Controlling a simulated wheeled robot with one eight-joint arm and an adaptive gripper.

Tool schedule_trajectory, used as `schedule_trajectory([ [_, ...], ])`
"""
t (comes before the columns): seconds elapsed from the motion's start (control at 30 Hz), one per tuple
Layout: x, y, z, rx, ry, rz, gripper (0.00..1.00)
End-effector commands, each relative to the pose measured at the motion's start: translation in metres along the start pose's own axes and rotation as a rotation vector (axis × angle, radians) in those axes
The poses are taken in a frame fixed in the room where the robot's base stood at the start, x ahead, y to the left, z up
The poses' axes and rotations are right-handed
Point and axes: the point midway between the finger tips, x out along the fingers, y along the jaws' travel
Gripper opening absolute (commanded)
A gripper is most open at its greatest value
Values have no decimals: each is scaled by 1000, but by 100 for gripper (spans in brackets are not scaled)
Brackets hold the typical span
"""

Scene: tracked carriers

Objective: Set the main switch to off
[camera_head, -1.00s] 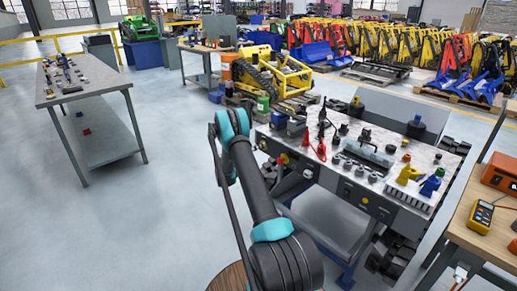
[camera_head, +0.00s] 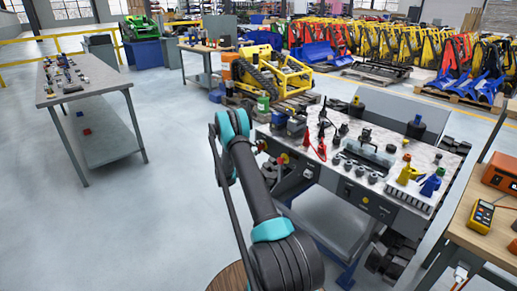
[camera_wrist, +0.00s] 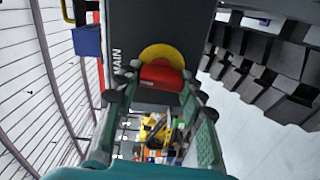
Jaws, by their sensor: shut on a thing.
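The main switch is a red handle (camera_wrist: 162,76) on a yellow round plate (camera_wrist: 162,53), set in a dark panel with the word MAIN beside it in the wrist view. My gripper (camera_wrist: 159,84) is shut on the red handle, with one finger at each side. The handle lies across the picture between the fingertips. In the head view the red and yellow switch (camera_head: 283,158) shows on the front left of the grey bench, beside my arm. My arm hides much of the gripper there.
The bench (camera_head: 385,203) carries cables, fittings and a yellow and a blue part on top. A wooden table with a yellow meter (camera_head: 481,216) stands at the right. A grey table (camera_head: 95,80) stands at the left, with clear floor between.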

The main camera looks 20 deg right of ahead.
Motion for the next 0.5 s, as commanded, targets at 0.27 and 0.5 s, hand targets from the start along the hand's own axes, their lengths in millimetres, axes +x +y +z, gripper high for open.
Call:
schedule_trajectory([
  [0.27,-1,-1,-1,-74,2,-1,10],
  [0.5,-2,-1,-1,-86,2,-2,10],
])
